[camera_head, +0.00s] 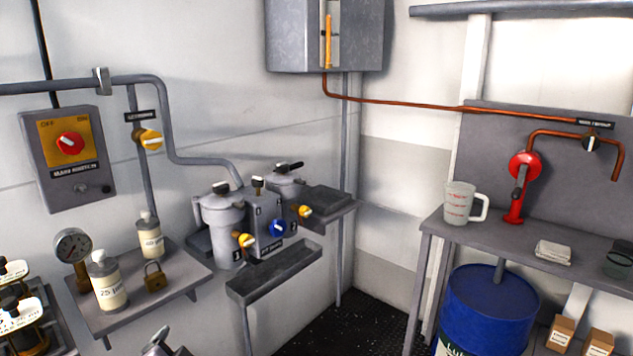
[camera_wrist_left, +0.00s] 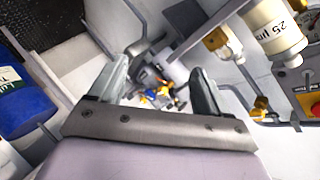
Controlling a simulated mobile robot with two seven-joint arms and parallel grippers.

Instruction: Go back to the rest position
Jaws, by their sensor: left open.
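My left gripper (camera_wrist_left: 160,90) is open in the left wrist view, its two grey fingers apart with nothing between them. In the head view, a grey part at the bottom edge (camera_head: 163,343) looks like the tip of this gripper, in front of the wall equipment and apart from it. My right gripper is in neither view.
Filter housings (camera_head: 222,228) stand over a grey tray (camera_head: 275,272). At right, a bench (camera_head: 480,240) holds a measuring jug (camera_head: 459,204), above a blue drum (camera_head: 490,305). Dark floor shows between.

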